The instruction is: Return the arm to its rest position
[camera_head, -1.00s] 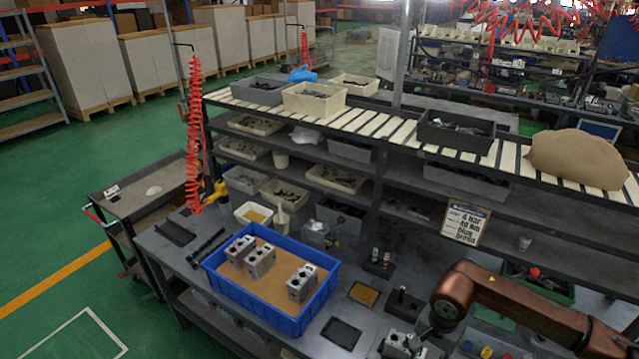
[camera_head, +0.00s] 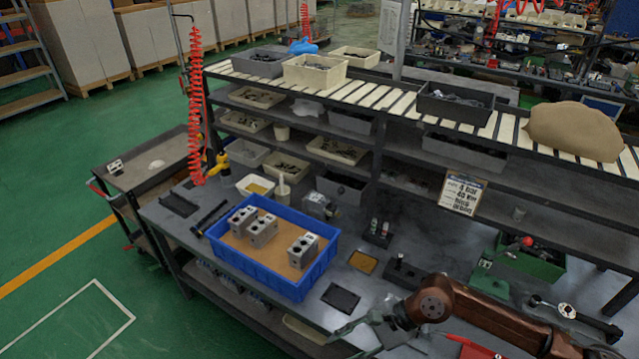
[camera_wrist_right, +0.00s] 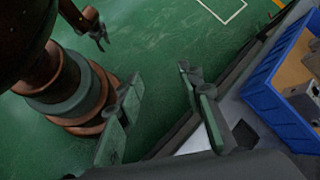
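My right arm (camera_head: 490,312), copper-coloured, comes in from the lower right of the head view. Its gripper (camera_head: 362,328) hangs over the bench's front edge, to the right of and nearer than the blue tray (camera_head: 262,282). In the right wrist view the right gripper (camera_wrist_right: 159,76) has its two fingers well apart, with nothing between them and green floor beyond. A small dark gripper at upper left of that view, apparently my left gripper (camera_wrist_right: 100,34), hangs over the floor; its finger gap is too small to judge. It is not in the head view.
Grey valve blocks (camera_head: 303,250) stand in the blue tray. A dark flat pad (camera_head: 341,298) lies beside the tray, and a green bin (camera_head: 530,262) stands at right. Shelving (camera_head: 375,165) rises behind the bench. Open floor (camera_head: 60,240) lies left.

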